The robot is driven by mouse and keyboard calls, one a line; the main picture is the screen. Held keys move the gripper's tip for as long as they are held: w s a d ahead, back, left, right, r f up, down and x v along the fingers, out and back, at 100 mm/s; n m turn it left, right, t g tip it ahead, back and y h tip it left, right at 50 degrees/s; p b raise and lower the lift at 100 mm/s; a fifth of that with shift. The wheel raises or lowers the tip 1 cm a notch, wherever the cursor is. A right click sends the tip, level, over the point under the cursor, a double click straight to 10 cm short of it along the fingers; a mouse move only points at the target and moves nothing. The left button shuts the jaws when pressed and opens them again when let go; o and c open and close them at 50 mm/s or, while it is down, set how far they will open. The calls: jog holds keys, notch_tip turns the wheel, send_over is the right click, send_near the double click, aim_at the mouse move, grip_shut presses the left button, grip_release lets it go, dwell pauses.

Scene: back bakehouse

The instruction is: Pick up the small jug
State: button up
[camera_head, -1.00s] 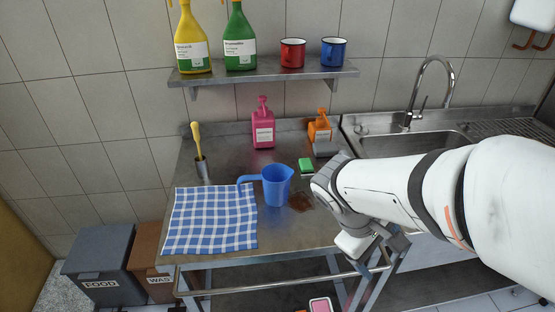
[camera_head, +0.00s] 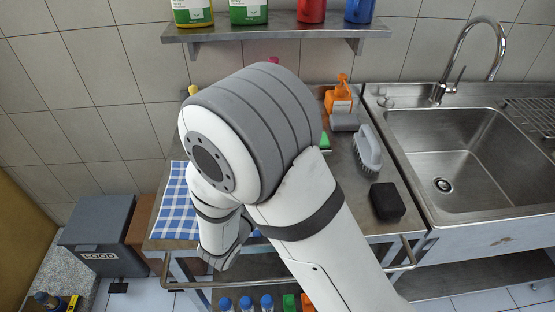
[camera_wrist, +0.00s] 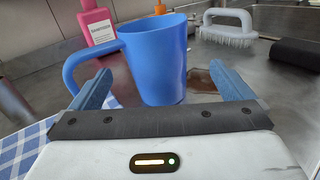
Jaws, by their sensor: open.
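The small jug (camera_wrist: 155,65) is blue and stands upright on the steel table, with its handle to the left in the wrist view. My gripper (camera_wrist: 160,88) is open in the wrist view, its two blue-grey fingers apart on the left and right of the jug's lower part. Whether either finger touches the jug cannot be told. In the head view my arm hides nearly all of the jug, and the fingertips are hidden too.
A blue checked cloth (camera_head: 176,207) lies on the table's left. A pink bottle (camera_wrist: 97,22) stands behind the jug. An orange bottle (camera_head: 339,95), a brush (camera_head: 368,150) and a black block (camera_head: 387,201) are to the right, before the sink (camera_head: 450,160). A shelf (camera_head: 275,31) hangs above.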

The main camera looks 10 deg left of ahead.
jog(key=p+x, duration=0.1)
jog(key=x, duration=0.6)
jog(key=shift+w+a+p, duration=0.15)
jog(key=shift+w+p, duration=0.1)
jog(key=shift+p, duration=0.1)
jog(key=c, duration=1.1)
jog(key=shift+r, duration=0.15)
jog(key=shift+c, duration=0.2)
